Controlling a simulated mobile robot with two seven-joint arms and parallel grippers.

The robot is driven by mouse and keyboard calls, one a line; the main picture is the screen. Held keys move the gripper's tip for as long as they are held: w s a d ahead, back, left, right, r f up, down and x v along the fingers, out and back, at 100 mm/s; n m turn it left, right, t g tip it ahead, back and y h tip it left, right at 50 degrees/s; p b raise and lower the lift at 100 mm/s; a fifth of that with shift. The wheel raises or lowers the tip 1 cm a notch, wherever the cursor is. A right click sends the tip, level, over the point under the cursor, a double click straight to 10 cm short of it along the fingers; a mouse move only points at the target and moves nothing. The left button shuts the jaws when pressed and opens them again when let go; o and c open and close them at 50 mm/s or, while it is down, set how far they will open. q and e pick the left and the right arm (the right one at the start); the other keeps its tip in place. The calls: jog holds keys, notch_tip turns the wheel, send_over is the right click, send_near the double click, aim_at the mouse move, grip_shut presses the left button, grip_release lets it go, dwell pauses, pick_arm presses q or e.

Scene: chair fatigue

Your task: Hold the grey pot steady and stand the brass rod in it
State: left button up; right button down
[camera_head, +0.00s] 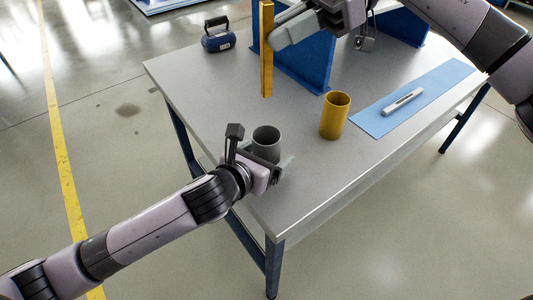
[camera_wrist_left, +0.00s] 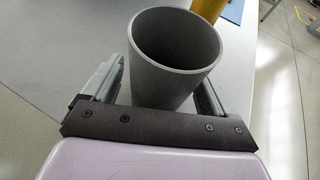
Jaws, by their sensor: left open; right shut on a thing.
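The grey pot (camera_head: 266,139) stands upright on the table near its front left edge. It also shows in the left wrist view (camera_wrist_left: 172,70), where its inside looks empty. My left gripper (camera_head: 268,163) is open, with a finger on each side of the pot; I cannot tell whether they touch it. The brass rod (camera_head: 267,60) is upright in the air, behind the pot in the head view. My right gripper (camera_head: 278,38) is shut on the rod near its upper part. The rod's lower end hangs free, apart from the pot.
A yellow cylinder (camera_head: 335,116) stands right of the pot. A blue mat (camera_head: 433,89) with a metal bar (camera_head: 403,102) lies further right. A blue upright panel (camera_head: 307,62) and a dark blue handled object (camera_head: 218,37) are at the back. The table (camera_head: 200,85) is clear at left.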

pick_arm(q)
jog(key=c, duration=1.1)
pick_arm(e)
jog(key=shift+f, duration=6.45)
jog(key=c, duration=1)
grip_release()
jog(key=shift+f, duration=0.1)
jog(key=v, duration=1.2)
